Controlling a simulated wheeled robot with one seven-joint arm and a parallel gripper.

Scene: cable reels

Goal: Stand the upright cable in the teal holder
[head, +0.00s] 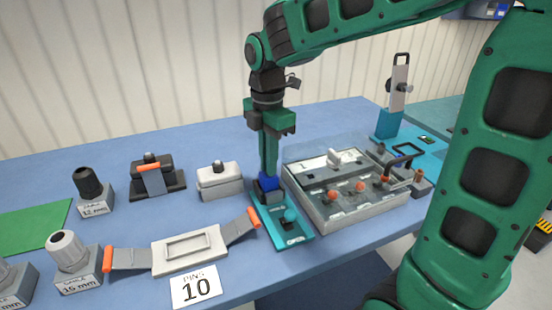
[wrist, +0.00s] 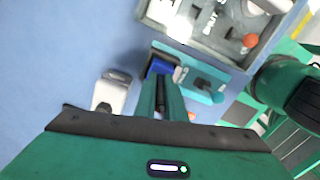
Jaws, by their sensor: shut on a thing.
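The teal holder (head: 280,222) is a long plate on the blue table, with a dark block at its far end and a teal knob near its front. It also shows in the wrist view (wrist: 205,84). My gripper (head: 269,174) points straight down at the far end of the holder. Its fingers are shut on a blue piece (head: 268,184), seemingly the cable, right at the dark block. The blue piece also shows at the fingertips in the wrist view (wrist: 159,67). The fingers hide most of it, so I cannot tell how deep it sits.
A grey panel box (head: 345,215) with orange knobs stands close on the right. A pale block (head: 220,180) is close on the left. Cable stands (head: 92,190) and a clamp with an orange lever (head: 155,180) are further left. A teal stand (head: 388,124) is at the back right.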

